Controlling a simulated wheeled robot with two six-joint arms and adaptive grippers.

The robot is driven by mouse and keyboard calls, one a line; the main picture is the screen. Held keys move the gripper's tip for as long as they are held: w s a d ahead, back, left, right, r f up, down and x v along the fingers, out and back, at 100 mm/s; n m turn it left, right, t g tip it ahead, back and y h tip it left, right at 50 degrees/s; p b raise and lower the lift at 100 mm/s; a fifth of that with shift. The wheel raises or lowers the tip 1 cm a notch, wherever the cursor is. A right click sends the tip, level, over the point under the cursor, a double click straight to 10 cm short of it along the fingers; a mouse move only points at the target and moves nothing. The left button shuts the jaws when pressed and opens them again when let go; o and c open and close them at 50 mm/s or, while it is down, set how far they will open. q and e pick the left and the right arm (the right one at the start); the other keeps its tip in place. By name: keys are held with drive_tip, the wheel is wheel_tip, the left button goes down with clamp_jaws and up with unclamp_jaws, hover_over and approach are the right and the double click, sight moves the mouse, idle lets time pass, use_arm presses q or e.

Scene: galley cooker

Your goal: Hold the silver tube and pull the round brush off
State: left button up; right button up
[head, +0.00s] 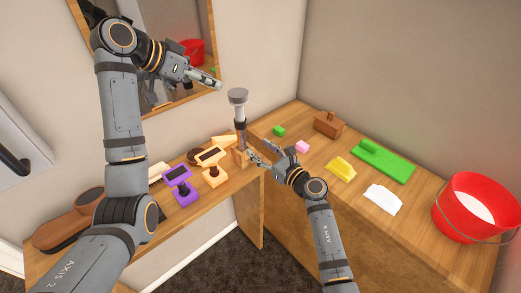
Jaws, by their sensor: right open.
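The silver tube (239,115) stands upright at the corner between the two wooden tops. A wider round grey piece (238,96), which looks like the round brush, sits on its upper end. Below the tube is a dark section, and its foot is at a small wooden block (241,157). My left gripper (217,84) is in the air just left of the round piece, apart from it. Its fingers look close together, but the gap is unclear. My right gripper (255,156) is open, low by the dark section and the block; contact is unclear.
A mirror (182,55) hangs behind my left arm.

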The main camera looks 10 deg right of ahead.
sight(244, 137)
drive_tip(key=x, duration=1)
drive_tip(key=shift+w+a+f, duration=0.1)
drive_tip(key=shift+w, duration=0.1)
clamp_jaws()
idle(0.8)
